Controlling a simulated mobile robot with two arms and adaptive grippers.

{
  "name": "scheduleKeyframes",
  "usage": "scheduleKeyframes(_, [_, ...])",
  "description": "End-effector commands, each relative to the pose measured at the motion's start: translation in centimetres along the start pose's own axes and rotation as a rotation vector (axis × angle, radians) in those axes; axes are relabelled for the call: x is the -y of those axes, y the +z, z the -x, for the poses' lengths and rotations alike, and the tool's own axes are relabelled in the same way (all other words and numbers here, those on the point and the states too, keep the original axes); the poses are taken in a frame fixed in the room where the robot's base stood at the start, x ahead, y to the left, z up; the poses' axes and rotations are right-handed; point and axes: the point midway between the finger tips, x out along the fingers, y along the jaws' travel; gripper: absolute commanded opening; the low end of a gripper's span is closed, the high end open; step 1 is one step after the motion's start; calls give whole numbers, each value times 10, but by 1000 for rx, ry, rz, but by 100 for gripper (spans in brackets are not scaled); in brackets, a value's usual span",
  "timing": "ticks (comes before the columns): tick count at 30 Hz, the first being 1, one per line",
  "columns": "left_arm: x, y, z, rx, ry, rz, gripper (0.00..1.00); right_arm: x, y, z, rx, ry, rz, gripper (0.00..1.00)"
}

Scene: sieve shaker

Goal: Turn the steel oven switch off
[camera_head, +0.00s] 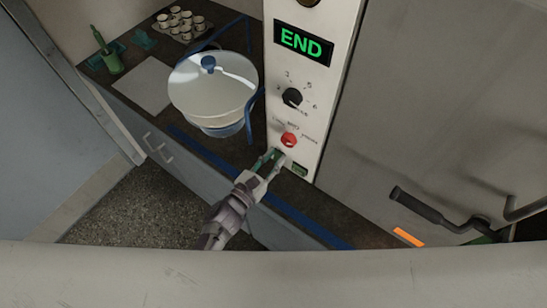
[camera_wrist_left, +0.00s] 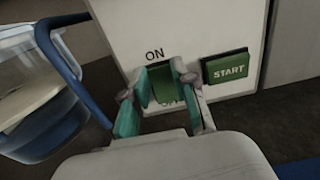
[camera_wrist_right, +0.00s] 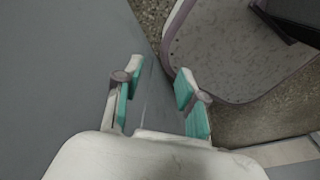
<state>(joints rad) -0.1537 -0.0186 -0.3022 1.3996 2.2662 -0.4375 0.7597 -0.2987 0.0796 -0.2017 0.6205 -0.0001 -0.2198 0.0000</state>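The steel oven's white control panel (camera_head: 302,95) stands upright beside the big steel door, with a lit display (camera_head: 302,43) reading END. In the left wrist view a green rocker switch (camera_wrist_left: 162,84) sits low on the panel, with ON above it and a partly hidden OFF below. My left gripper (camera_head: 272,160) is at the bottom of the panel. It also shows in the left wrist view (camera_wrist_left: 160,95), open, with its green-padded fingers either side of the switch; contact cannot be told. My right gripper (camera_wrist_right: 157,90) is open and empty, away from the panel.
A green START button (camera_wrist_left: 227,68) is right of the switch. A red knob (camera_head: 288,139) and a black dial (camera_head: 292,97) are above. A lidded pot (camera_head: 212,90) stands left on the dark counter. A dark door handle (camera_head: 416,206) juts out at right.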

Motion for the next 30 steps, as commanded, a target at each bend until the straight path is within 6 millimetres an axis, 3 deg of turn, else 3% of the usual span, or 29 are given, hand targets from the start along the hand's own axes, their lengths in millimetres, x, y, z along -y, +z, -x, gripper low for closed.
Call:
scheduleKeyframes(7, [0, -4, 0, 13, 0, 1, 0, -3, 3, -9, 3, 4, -2, 40])
scheduleKeyframes(24, [0, -15, 2, 235, 1, 1, 0, -1, 13, -113, 4, 3, -2, 40])
scheduleKeyframes(30, [0, -12, 3, 285, 1, 1, 0, 1, 15, -131, 4, 1, -2, 40])
